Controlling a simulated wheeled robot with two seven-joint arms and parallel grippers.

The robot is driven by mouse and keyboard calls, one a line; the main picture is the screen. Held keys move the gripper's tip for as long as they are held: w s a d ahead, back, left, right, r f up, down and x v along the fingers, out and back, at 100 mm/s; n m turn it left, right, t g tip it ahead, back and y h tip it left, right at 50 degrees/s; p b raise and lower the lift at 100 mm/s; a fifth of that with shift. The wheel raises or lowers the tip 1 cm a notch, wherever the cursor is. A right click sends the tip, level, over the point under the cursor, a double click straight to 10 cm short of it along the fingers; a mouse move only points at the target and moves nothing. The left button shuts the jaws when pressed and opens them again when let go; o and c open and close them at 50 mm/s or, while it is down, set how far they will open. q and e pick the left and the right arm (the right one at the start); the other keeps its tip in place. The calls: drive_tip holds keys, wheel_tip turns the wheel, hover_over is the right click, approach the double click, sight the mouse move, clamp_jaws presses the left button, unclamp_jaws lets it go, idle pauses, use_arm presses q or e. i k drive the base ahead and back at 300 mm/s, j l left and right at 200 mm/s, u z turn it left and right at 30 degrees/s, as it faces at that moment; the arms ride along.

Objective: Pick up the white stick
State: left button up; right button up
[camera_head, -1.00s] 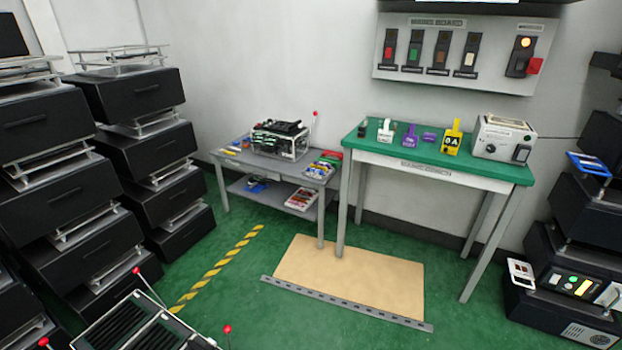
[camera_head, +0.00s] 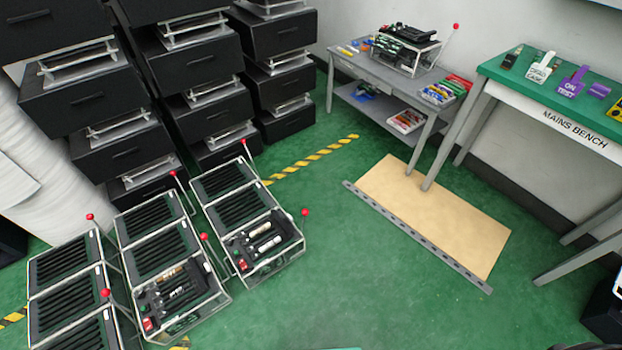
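Small pale sticks lie in the black trays of the open wire-frame units on the floor at lower left. In the right-hand unit (camera_head: 247,205), one white stick (camera_head: 260,229) lies above a second white stick (camera_head: 268,244). In the middle unit (camera_head: 160,250), a beige stick (camera_head: 172,273) and a whitish stick (camera_head: 178,290) lie in the lower tray. I cannot tell which of these the task names. Neither of my grippers is in view.
Red-knobbed levers (camera_head: 305,212) stand up beside the wire units. A third unit (camera_head: 72,290) is at far left. Black drawer stacks (camera_head: 190,90) stand behind. A grey table (camera_head: 410,82) and green bench (camera_head: 500,62) are at the back. Green floor (camera_head: 370,270) is free around the tan mat (camera_head: 430,215).

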sight(268, 246)
drive_tip(key=i+u, duration=0.3)
drive_tip(key=u, duration=0.2)
drive_tip(key=i+u, duration=0.3)
drive_tip(key=u, duration=0.15)
